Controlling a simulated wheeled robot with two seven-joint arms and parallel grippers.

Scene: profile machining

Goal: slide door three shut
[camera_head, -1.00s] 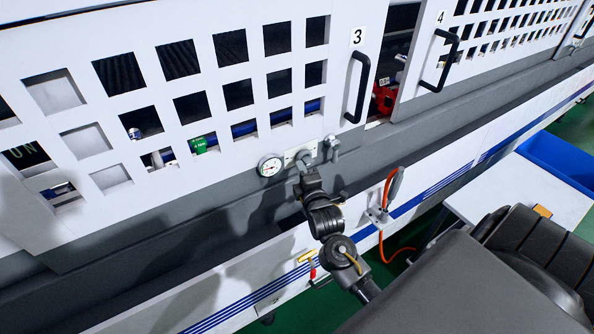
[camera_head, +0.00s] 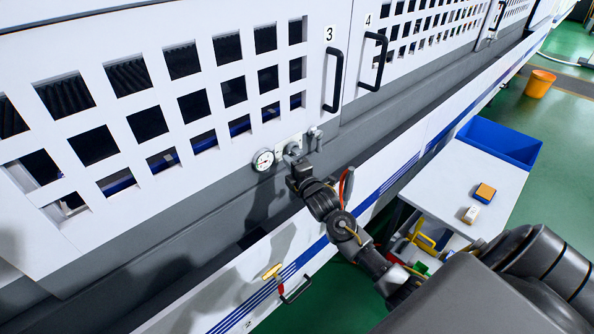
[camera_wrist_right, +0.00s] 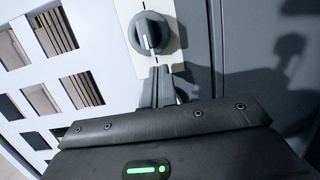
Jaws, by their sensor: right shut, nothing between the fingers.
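Door three (camera_head: 325,75) is a white panel with square windows, a black bar handle (camera_head: 333,80) and the number 3. Its right edge meets door four (camera_head: 362,78), with no open gap visible between them. A panel at door three's lower edge carries a round gauge (camera_head: 262,159) and a dark knob (camera_head: 292,148). My right gripper (camera_head: 294,162) is shut and empty at this knob. In the right wrist view, the fingers (camera_wrist_right: 162,82) point at the knob (camera_wrist_right: 150,32), just below it; contact is unclear. My left gripper is out of view.
A small lever (camera_head: 315,135) sits right of the knob. A white table (camera_head: 455,190) with a blue bin (camera_head: 500,140) and small blocks stands at the right. An orange bucket (camera_head: 540,84) is on the green floor, which is open at far right.

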